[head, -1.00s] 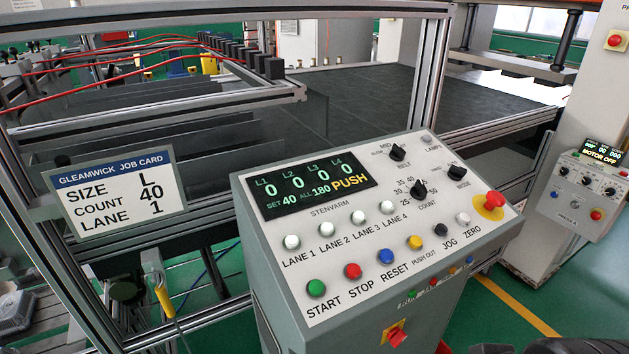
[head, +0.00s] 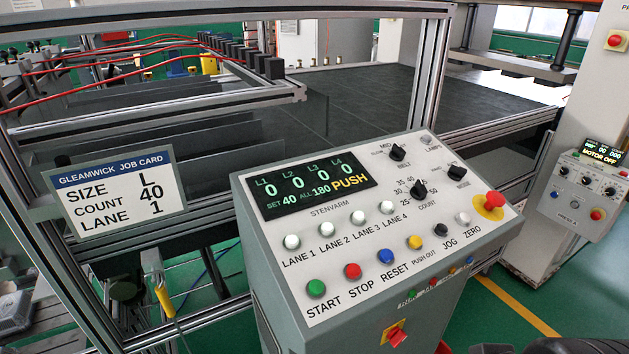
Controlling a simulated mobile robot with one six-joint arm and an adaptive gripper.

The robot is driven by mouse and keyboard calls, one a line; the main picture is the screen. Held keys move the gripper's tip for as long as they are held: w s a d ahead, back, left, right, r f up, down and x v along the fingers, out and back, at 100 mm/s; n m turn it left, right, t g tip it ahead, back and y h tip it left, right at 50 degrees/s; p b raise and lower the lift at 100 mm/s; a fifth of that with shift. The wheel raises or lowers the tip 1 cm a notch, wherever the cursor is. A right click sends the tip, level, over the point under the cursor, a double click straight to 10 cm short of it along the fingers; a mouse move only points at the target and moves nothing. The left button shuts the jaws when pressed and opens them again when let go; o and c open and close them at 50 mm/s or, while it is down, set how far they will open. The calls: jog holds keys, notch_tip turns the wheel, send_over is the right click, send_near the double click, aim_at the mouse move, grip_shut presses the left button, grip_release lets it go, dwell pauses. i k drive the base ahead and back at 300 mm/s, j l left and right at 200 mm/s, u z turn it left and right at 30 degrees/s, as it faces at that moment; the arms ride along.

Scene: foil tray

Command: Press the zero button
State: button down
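The zero button (head: 462,218) is a small white round button at the right end of the lower button row on the sloped grey control panel (head: 330,215). Its ZERO label sits just below it. Nothing covers it. The display (head: 312,187) reads 0 under L1 to L4, SET 40, ALL 180 and PUSH. No gripper fingers can be made out in the head view.
A red emergency knob (head: 494,200) on a yellow base stands close right of the zero button. The black jog button (head: 441,230) is close left. The black mode knob (head: 457,172) is above. A job card (head: 116,193) hangs at left.

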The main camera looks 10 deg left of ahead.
aim_at(464, 218)
jog(key=u, duration=1.55)
jog(key=k+j+z, duration=0.1)
jog(key=z, duration=0.35)
jog(key=k+j+z, duration=0.15)
jog(key=j+z, duration=0.15)
jog(key=z, duration=0.15)
jog(key=k+j+z, duration=0.15)
jog(key=z, duration=0.3)
